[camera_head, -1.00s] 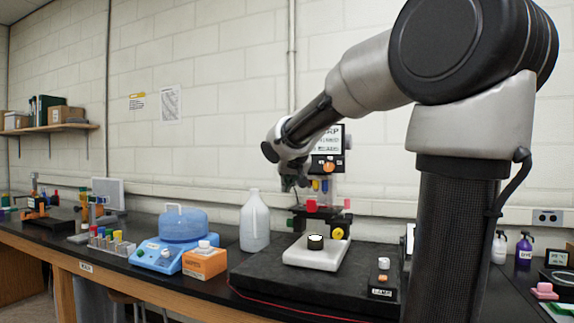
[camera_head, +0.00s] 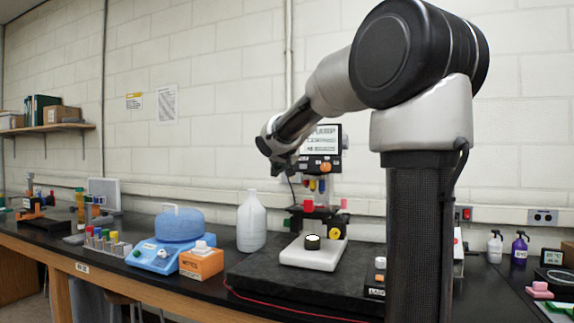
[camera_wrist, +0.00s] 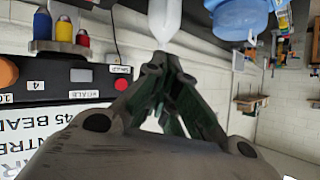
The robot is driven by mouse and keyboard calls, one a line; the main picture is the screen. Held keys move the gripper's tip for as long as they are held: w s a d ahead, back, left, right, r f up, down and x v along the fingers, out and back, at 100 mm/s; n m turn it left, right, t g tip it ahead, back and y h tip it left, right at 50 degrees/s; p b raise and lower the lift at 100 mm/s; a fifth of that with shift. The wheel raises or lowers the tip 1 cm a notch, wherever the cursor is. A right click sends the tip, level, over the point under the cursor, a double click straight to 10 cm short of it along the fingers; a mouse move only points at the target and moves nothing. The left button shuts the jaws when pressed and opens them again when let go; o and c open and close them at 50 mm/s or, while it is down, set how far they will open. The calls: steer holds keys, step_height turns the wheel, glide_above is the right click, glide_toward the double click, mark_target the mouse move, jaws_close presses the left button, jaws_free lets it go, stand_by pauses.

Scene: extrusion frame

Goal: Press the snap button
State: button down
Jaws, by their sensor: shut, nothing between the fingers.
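A small black control box (camera_head: 374,291) with a white and an orange button stands at the right of the dark slab, partly hidden by my arm column. In the wrist view a red button (camera_wrist: 121,84) and a grey square button (camera_wrist: 90,69) show on a dark panel, upside down. My gripper (camera_wrist: 161,62) is shut and empty, left of the panel in the head view (camera_head: 283,172), apart from the buttons.
A white stage with a black cylinder (camera_head: 312,242) rests on the dark slab (camera_head: 260,275). A white jug (camera_head: 251,222), a blue basin (camera_head: 178,225) and an orange box (camera_head: 201,262) stand left. Spray bottles (camera_head: 520,247) are at the right.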

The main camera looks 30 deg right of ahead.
steer(key=w+d, duration=0.4)
steer(key=d, duration=0.1)
steer(key=shift+d, duration=0.1)
stand_by(1.5)
steer(key=shift+w+d, duration=0.25)
steer(key=shift+w+d, duration=0.25)
steer(key=shift+d, duration=0.05)
stand_by(0.8)
steer(key=shift+s+a, duration=0.55)
steer(key=shift+a, duration=0.1)
steer(key=shift+a, duration=0.1)
steer(key=shift+s+a, duration=0.8)
steer(key=shift+a, duration=0.15)
steer(key=shift+s+a, duration=0.75)
steer(key=shift+a, duration=0.2)
